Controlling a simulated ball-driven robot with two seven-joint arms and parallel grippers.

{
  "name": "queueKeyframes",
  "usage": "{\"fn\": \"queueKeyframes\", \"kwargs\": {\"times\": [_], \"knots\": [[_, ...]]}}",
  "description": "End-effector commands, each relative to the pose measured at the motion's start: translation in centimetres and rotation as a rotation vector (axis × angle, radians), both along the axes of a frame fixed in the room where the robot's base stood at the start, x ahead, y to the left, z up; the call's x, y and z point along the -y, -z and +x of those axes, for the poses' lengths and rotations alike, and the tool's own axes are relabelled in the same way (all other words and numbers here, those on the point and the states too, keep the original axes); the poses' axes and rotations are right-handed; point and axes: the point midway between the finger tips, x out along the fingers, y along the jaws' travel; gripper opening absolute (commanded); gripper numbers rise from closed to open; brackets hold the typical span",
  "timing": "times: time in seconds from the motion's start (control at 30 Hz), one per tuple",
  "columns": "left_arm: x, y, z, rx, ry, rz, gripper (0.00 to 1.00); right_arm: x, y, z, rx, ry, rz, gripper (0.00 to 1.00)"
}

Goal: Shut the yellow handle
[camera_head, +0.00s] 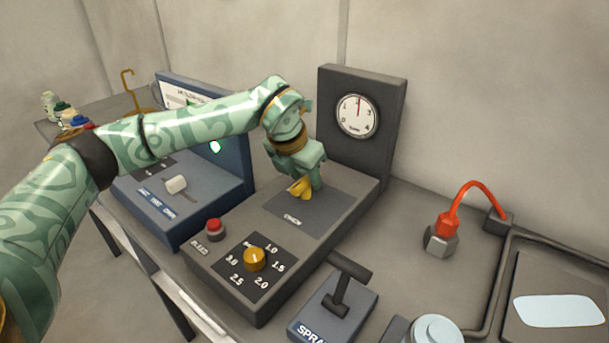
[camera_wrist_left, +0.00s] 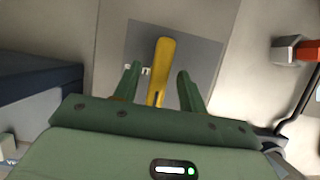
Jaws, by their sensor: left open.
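The yellow handle (camera_head: 301,188) sits on a dark square plate on top of the grey console. In the head view my left gripper (camera_head: 310,180) is right over it and hides part of it. In the left wrist view the handle (camera_wrist_left: 163,62) runs away from the palm, between the two green fingers of my left gripper (camera_wrist_left: 158,74), with a gap on either side. The fingers are open. I cannot tell whether they touch the handle. My right gripper is out of view.
The console (camera_head: 225,291) also carries a yellow dial (camera_head: 254,259), a red button (camera_head: 214,225) and an upright panel with a gauge (camera_head: 357,116). A blue unit (camera_head: 160,220) stands at left. A dark T-shaped lever (camera_head: 342,287) is in front, and a red cable (camera_head: 461,195) at right.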

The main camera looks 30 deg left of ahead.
Motion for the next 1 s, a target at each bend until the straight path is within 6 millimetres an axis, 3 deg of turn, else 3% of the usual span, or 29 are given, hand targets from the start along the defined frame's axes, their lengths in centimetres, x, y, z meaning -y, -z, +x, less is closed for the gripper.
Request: {"fn": "queueKeyframes", "kwargs": {"times": [0.1, 0.27, 0.67, 1.0], "knots": [[0.0, -0.1, 0.0, 0.0, 0.0, 0.0, 0.42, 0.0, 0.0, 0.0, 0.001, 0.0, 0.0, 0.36], [0.0, -0.1, 0.0, 0.0, 0.0, 0.0, 0.0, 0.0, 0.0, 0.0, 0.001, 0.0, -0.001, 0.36], [0.0, -0.3, -0.1, 0.0, 0.049, -0.001, 0.0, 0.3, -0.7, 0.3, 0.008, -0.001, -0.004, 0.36], [-0.2, -0.7, 0.0, 0.001, 0.285, 0.0, 0.0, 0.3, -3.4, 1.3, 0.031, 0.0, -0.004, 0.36]]}}
